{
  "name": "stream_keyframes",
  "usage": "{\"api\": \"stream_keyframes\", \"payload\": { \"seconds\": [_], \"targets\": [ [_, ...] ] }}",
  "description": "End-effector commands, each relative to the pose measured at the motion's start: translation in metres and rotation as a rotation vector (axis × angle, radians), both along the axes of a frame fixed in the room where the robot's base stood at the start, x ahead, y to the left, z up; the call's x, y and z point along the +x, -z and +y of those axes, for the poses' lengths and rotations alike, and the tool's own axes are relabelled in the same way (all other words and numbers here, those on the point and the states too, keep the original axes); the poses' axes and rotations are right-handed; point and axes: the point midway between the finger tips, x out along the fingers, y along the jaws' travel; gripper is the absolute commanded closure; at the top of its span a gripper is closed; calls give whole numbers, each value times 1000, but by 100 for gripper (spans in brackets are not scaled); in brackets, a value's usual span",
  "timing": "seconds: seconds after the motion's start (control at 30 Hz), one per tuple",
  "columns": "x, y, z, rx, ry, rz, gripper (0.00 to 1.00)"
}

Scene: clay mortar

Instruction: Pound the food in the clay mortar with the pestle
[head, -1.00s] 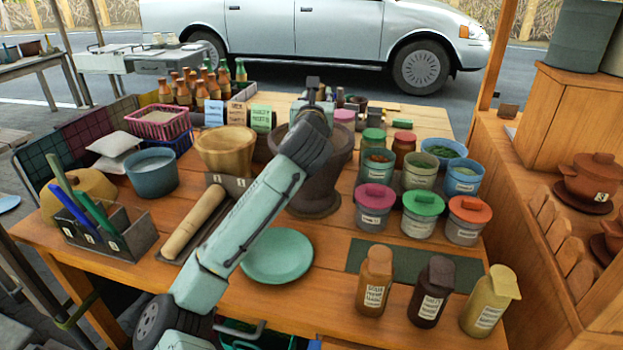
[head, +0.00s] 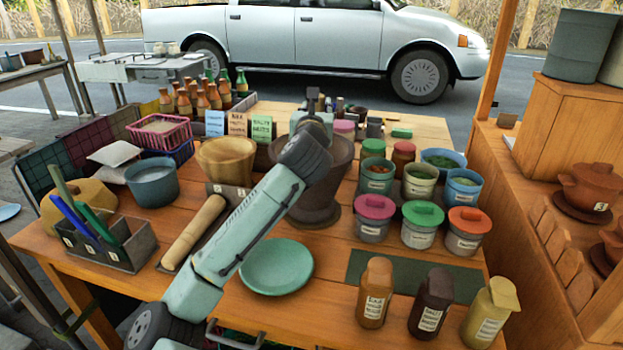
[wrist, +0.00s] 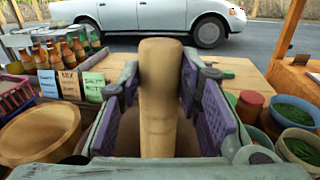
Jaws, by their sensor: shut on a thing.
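The clay mortar (head: 318,205) is dark brown and stands on the table beyond the green plate, partly hidden by my arm. My gripper (head: 316,112) is over the mortar in the head view. In the wrist view my gripper (wrist: 160,72) is shut on a light wooden pestle (wrist: 160,105), which stands upright between the purple finger pads. Brown mortar surface (wrist: 127,138) shows below and behind the fingers. The pestle's lower end and the food in the mortar are hidden.
A wooden mortar (head: 226,158) stands left of the clay one, and another wooden pestle (head: 195,232) lies in front of it. A green plate (head: 276,267) is in front. Lidded jars (head: 374,218) and tubs crowd the right; bottles (head: 433,300) stand at the front right.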

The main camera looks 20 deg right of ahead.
Motion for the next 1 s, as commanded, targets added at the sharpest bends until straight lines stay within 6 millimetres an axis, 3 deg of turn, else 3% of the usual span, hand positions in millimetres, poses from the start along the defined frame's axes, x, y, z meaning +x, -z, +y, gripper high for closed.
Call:
{"api": "stream_keyframes", "payload": {
  "seconds": [0.03, 0.07, 0.47, 0.63, 0.9, 1.0],
  "targets": [
    [0, -16, 0, 0, 0, -2, 100],
    [0, -18, 0, 0, 0, -2, 100],
    [0, -15, 0, -1, 0, -2, 100],
    [0, -1, 0, 0, -1, -1, 100],
    [0, 43, 0, -1, -1, -2, 100],
    [0, 34, 0, -1, 0, -2, 100]
  ]
}}
